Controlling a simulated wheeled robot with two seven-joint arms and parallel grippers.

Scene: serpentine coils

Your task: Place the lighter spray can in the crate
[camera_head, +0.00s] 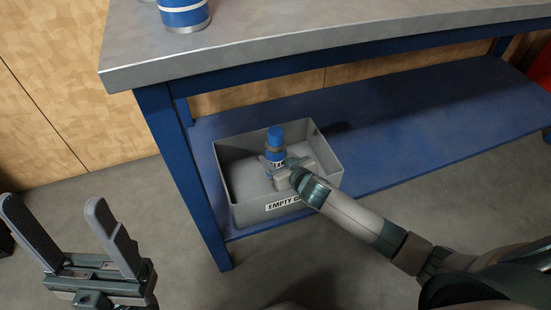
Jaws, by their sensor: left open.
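The can's base is hidden behind the gripper and crate wall. Another blue and white can (183,14) stands on the bench top, cut off by the top edge. My left gripper (60,238) is open and empty at the lower left.
The crate sits on the blue lower shelf (400,125) of the workbench, near its left end. The grey bench top (330,35) overhangs it, and a blue leg (182,170) stands left of the crate. The shelf right of the crate is clear.

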